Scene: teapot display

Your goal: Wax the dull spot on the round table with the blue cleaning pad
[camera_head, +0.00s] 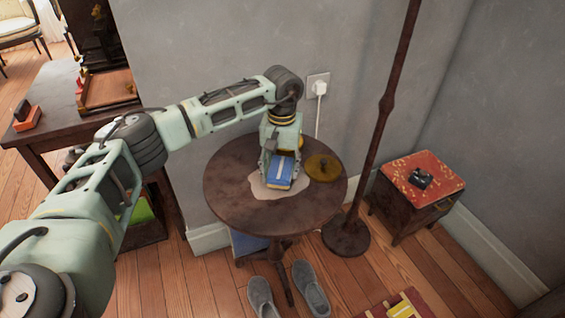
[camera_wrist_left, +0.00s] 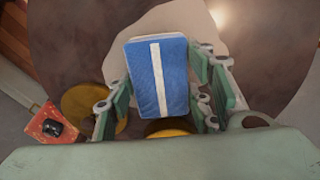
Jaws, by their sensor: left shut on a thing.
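The round table (camera_head: 235,205) is dark brown wood. A pale dull spot (camera_head: 260,190) with an irregular edge lies on its top, and it also shows in the left wrist view (camera_wrist_left: 205,28). My left gripper (camera_head: 280,165) points down over the table and is shut on the blue cleaning pad (camera_head: 281,173). The pad is blue with a white stripe and shows between the fingers in the left wrist view (camera_wrist_left: 175,75). It overlaps the dull spot in both views; I cannot tell whether it touches the top. My right gripper is not in view.
A yellow-brown round disc (camera_head: 323,167) lies on the table right of the pad. A dark pole (camera_head: 386,105) stands right of the table. A small red-topped cabinet (camera_head: 440,176) is by the wall. Grey shoes (camera_head: 311,288) lie on the floor below.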

